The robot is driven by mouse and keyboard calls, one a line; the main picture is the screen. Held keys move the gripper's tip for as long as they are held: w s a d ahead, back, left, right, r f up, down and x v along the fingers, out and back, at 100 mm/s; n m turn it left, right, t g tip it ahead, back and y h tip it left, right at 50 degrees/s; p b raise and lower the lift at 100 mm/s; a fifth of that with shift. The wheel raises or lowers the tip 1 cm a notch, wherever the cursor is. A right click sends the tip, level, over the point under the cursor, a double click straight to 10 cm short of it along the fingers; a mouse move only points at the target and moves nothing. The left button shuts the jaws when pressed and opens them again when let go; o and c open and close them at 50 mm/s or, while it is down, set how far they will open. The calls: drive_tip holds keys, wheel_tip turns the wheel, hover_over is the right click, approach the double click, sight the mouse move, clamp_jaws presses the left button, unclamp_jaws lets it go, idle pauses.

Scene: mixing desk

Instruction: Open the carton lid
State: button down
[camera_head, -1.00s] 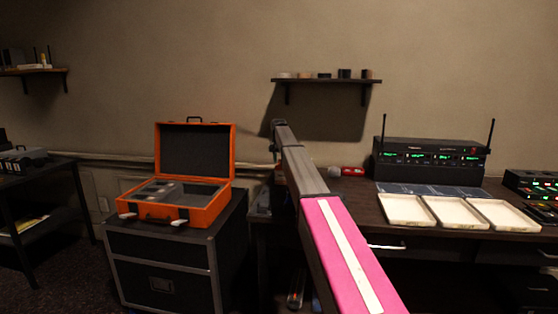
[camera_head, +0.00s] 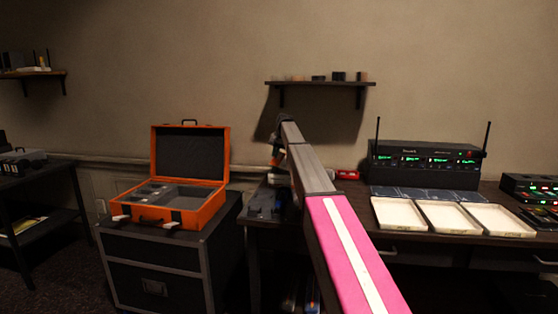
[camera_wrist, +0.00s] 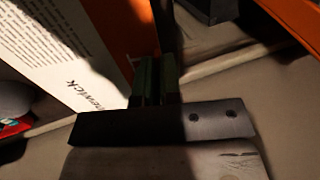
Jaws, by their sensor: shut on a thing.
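The carton shows close up in the wrist view as a white printed panel (camera_wrist: 72,48) with orange along its edge. Another orange face lies at the upper right of that view. My gripper (camera_wrist: 155,82) has its dark green fingers close together at the panel's edge, shut on what looks like the carton lid. The grip itself is partly in shadow. In the head view my arm hides most of the carton and my gripper; only a small orange patch (camera_head: 275,152) shows beside the arm's far end. How far the lid stands open cannot be told.
An open orange case (camera_head: 190,203) stands on a dark cabinet (camera_head: 155,265) at the left. Several white trays (camera_head: 400,214) and a receiver rack (camera_head: 425,158) with antennas occupy the desk's right side. A small red object (camera_head: 347,174) lies behind my arm. A wall shelf (camera_head: 320,83) hangs above.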

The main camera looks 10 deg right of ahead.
sight(282, 160)
drive_tip(key=d+r+y, duration=0.2)
drive_tip(key=r, duration=0.1)
drive_tip(key=s+d+r+t+y, duration=0.1)
drive_tip(key=shift+s+d+r+y, duration=0.1)
drive_tip(key=shift+r+y, duration=0.2)
drive_tip(key=shift+r, duration=0.05)
drive_tip(key=s+d+r+t+y, duration=0.1)
drive_tip(key=s+d+t+y, duration=0.1)
drive_tip(key=d+y, duration=0.4)
drive_tip(key=s+d+r+t+y, duration=0.2)
drive_tip(key=s+d+y, duration=0.2)
drive_tip(key=d, duration=0.9)
drive_tip(key=shift+y, duration=1.2)
drive_tip(key=shift+s, duration=0.1)
drive_tip(key=c, duration=1.3)
unclamp_jaws()
drive_tip(key=shift+a, duration=0.1)
drive_tip(key=shift+r, duration=0.1)
